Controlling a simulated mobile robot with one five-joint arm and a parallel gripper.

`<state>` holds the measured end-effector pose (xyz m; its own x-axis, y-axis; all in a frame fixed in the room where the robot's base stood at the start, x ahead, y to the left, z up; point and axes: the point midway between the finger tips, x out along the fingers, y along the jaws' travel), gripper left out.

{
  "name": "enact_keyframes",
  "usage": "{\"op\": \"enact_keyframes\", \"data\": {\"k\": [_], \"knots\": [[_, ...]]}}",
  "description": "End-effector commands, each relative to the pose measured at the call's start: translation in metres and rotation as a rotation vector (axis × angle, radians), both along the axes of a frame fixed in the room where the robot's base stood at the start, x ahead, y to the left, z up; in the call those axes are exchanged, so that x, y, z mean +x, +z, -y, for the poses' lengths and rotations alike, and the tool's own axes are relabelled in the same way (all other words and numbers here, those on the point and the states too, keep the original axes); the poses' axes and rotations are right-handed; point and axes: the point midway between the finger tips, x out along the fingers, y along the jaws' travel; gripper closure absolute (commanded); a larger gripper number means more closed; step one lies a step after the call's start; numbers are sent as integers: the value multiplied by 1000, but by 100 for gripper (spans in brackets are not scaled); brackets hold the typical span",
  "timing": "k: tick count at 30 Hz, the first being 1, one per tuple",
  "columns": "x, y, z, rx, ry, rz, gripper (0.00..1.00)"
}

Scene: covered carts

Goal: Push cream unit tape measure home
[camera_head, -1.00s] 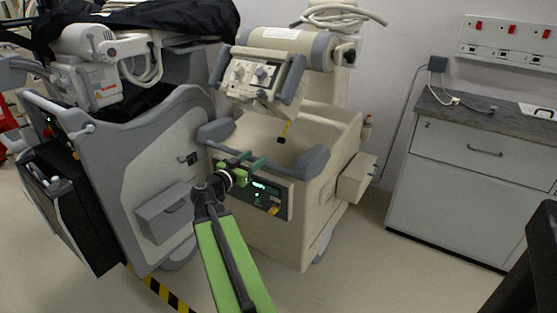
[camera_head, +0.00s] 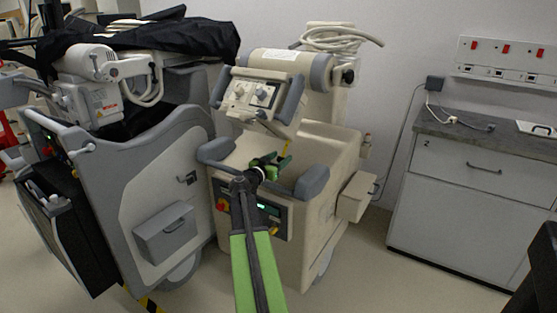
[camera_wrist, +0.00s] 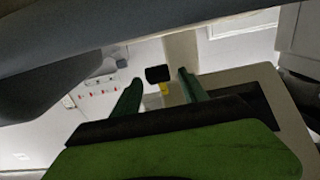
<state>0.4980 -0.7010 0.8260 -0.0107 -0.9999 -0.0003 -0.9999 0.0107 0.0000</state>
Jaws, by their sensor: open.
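The cream unit (camera_head: 318,240) stands in the middle of the head view, with a tilted control panel on top and grey bumper handles in front.
A grey covered cart (camera_head: 150,190) with a black drape stands close on the left. A grey cabinet (camera_head: 460,215) stands at the right by the wall. A cream side box (camera_head: 355,197) juts from the unit's right. Floor between unit and cabinet is clear.

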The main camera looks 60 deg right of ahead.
Motion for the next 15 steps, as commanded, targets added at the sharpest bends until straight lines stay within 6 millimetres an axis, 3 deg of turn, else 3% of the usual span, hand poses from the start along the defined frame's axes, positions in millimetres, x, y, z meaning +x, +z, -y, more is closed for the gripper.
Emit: {"op": "enact_keyframes", "data": {"k": [3, 11, 15], "knots": [[1, 0, 9, 0, 1, 0, 49], [0, 0, 10, 0, 2, 0, 49], [1, 0, 9, 0, 2, 0, 65]]}}
